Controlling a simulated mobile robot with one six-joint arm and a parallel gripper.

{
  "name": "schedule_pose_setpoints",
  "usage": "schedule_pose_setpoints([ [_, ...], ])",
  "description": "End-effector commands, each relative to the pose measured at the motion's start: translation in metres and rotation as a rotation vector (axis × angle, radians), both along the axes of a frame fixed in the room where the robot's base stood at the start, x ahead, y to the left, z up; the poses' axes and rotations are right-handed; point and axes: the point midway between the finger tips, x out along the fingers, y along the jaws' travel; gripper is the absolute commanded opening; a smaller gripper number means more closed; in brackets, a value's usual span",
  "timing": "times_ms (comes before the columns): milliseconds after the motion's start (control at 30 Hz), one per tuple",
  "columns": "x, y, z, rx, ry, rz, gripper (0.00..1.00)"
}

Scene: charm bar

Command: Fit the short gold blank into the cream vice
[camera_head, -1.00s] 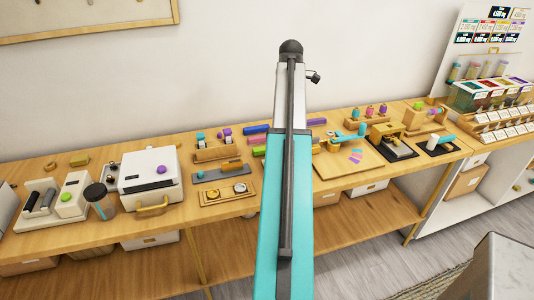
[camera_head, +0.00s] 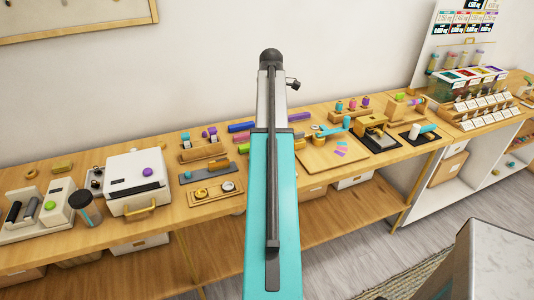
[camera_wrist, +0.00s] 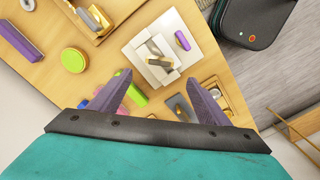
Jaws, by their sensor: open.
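A cream block that looks like the vice (camera_wrist: 133,53) lies beyond my fingertips in the wrist view. Grey and gold parts show at its middle, but I cannot tell whether any is a blank. My arm appears to hide it in the head view. A short gold piece (camera_head: 219,164), perhaps the blank, lies at the grey plate (camera_head: 204,175) just left of my arm. My gripper (camera_wrist: 158,77) is open, its two purple-grey fingers apart with nothing held between them.
A wooden tray with gold and silver rings (camera_head: 215,192) lies in front of the grey plate. A white machine with a purple knob (camera_head: 147,172) stands to the left. A wooden board (camera_head: 318,159) lies right of my arm.

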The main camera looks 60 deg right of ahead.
Motion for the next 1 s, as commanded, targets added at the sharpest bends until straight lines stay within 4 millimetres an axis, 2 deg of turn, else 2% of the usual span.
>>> schedule_pose_setpoints([
  [400, 0.007, -0.003, -0.047, 0.005, 0.008, 0.0, 0.7],
  [1000, 0.008, -0.004, -0.056, 0.006, 0.009, 0.001, 0.7],
])
